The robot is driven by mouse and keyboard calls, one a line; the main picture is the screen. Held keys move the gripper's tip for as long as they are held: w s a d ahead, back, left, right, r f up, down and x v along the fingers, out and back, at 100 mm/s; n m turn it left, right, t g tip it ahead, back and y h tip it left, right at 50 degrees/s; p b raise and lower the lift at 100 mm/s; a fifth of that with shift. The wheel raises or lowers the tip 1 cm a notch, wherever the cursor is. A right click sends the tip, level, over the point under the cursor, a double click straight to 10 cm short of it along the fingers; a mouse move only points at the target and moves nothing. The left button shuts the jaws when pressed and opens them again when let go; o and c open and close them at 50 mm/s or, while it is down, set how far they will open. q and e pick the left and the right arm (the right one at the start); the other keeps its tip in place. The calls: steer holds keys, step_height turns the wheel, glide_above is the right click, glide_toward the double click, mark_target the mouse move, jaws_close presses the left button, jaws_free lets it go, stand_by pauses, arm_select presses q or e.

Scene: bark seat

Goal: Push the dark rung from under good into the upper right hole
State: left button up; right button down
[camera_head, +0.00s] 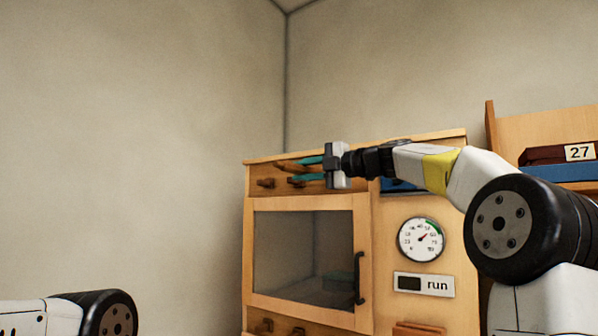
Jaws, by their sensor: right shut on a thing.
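My right gripper (302,169) reaches in from the right to the upper left front of the wooden cabinet (250,240). Its teal fingers point left and are shut on a brown rung (287,166), whose free end sticks out to the left. I cannot tell whether the rung touches the cabinet. The word good and the upper right hole cannot be made out. My left gripper is outside the picture; only part of my left arm shows at the lower left.
The cabinet has a glass door (305,250) with a dark handle (358,278), a round dial (421,239) and a run label (424,285). A brown knob (266,183) sits left of the gripper. A shelf (492,135) with a 27 label (580,152) stands at right.

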mark_target(313, 172)
steer(key=shift+w+d, duration=0.5)
steer(key=shift+w, duration=0.15)
steer(key=shift+w+d, duration=0.45)
steer(key=shift+w, duration=0.2)
stand_by(0.4)
steer(key=c, duration=1.1)
jaws_free()
steer(key=shift+c, duration=0.2)
steer(key=shift+d, duration=0.1)
steer(key=v, duration=0.7)
steer(key=shift+s+d, duration=0.25)
